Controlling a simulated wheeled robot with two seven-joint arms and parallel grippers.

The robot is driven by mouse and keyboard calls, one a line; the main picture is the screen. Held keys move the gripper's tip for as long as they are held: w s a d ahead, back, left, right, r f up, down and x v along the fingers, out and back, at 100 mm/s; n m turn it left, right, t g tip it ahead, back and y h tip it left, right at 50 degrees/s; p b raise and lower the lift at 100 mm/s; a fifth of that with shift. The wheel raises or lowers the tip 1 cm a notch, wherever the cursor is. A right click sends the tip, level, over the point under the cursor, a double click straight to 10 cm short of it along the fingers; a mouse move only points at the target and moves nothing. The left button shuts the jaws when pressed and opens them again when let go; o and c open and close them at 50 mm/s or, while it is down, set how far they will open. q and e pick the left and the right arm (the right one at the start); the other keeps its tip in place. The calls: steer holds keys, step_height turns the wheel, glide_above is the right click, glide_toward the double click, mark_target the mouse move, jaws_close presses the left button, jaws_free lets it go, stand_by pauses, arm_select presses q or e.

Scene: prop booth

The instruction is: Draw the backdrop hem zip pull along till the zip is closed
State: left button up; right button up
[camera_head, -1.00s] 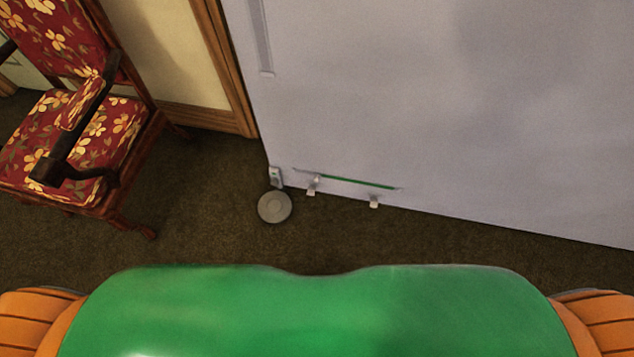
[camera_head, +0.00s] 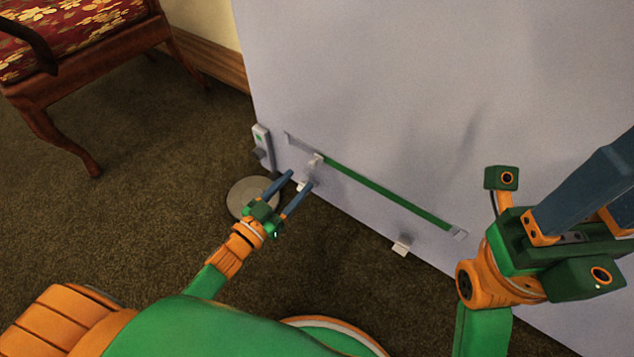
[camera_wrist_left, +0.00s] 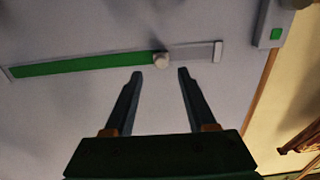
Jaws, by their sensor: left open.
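The zip is a long straight strip low on the pale backdrop (camera_head: 420,80). Its green length (camera_head: 385,190) runs right and down from the small white pull (camera_head: 316,160); a short grey length (camera_head: 298,143) lies left of the pull. In the left wrist view the pull (camera_wrist_left: 161,60) sits between the green strip (camera_wrist_left: 90,65) and the grey part (camera_wrist_left: 192,54). My left gripper (camera_head: 300,178) is open and empty, fingers pointing at the pull. In the wrist view its fingertips (camera_wrist_left: 160,74) flank the pull's position, just short of it. My right gripper (camera_head: 590,190) is at the right, fingertips cut off.
A small grey box with a green mark (camera_head: 262,147) is at the backdrop's left edge. A grey disc (camera_head: 248,197) lies on the carpet below it. A white foot (camera_head: 402,245) stands under the backdrop. A red floral chair (camera_head: 75,35) is at upper left.

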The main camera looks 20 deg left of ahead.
mark_target(311, 166)
arm_select(q)
steer(key=b+x, duration=0.2)
steer(key=x, duration=0.3)
steer(key=shift+w, duration=0.3)
jaws_close()
stand_by(1.0)
